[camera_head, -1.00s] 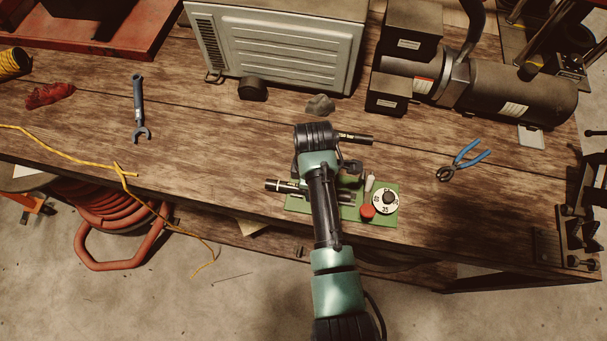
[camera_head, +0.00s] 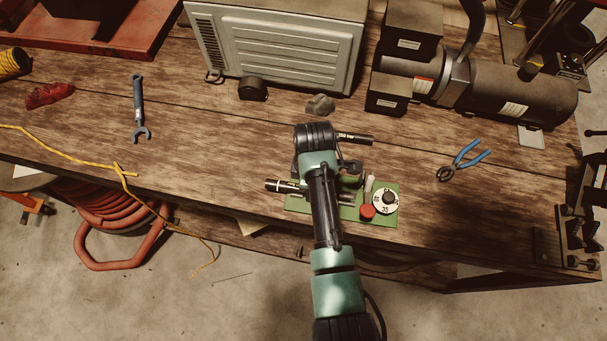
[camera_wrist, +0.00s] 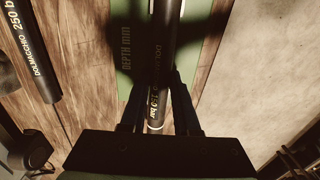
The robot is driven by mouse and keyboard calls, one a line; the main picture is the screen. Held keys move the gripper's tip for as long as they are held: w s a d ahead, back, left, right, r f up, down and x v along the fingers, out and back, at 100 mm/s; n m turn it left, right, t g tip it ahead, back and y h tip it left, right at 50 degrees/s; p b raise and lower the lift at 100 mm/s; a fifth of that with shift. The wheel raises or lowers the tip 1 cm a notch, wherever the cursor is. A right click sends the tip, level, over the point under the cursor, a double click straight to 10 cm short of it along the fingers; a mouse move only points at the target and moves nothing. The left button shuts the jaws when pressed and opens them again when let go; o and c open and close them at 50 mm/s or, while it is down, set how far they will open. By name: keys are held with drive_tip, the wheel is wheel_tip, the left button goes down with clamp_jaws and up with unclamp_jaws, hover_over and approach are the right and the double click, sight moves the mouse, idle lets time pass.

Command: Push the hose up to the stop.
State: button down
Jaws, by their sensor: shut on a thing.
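The hose is a black tube with pale print, running up the middle of the wrist view (camera_wrist: 165,40); a light band shows near its lower end. My gripper (camera_wrist: 157,100) has a dark finger on either side of the hose and is shut on it. In the head view, a black tube end with pale rings (camera_head: 280,186) sticks out left of my arm, over the green crimper base (camera_head: 296,205). The base carries a white dial (camera_head: 378,205) and a red knob (camera_head: 367,211). My arm hides the gripper and the crimper's middle there; the stop cannot be made out.
A second black hose piece (camera_head: 355,138) lies behind my wrist; a printed black hose shows at left in the wrist view (camera_wrist: 28,45). Blue pliers (camera_head: 463,160) lie to the right, a wrench (camera_head: 139,105) to the left. A grey metal box (camera_head: 280,45) stands behind.

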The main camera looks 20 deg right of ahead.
drive_tip(key=shift+s+d+p, duration=0.25)
drive_tip(key=shift+s+d, duration=0.15)
drive_tip(key=shift+d, duration=0.3)
drive_tip(key=shift+s+d+p, duration=0.25)
drive_tip(key=shift+s+d, duration=0.2)
drive_tip(key=shift+d, duration=0.2)
drive_tip(key=shift+s+d+p, duration=0.25)
drive_tip(key=shift+s+d, duration=0.15)
drive_tip(key=shift+d, duration=0.3)
idle(0.6)
unclamp_jaws()
idle(0.4)
wheel_tip(320, 180, up, 9)
drive_tip(key=p, duration=0.8)
idle(0.4)
idle(0.4)
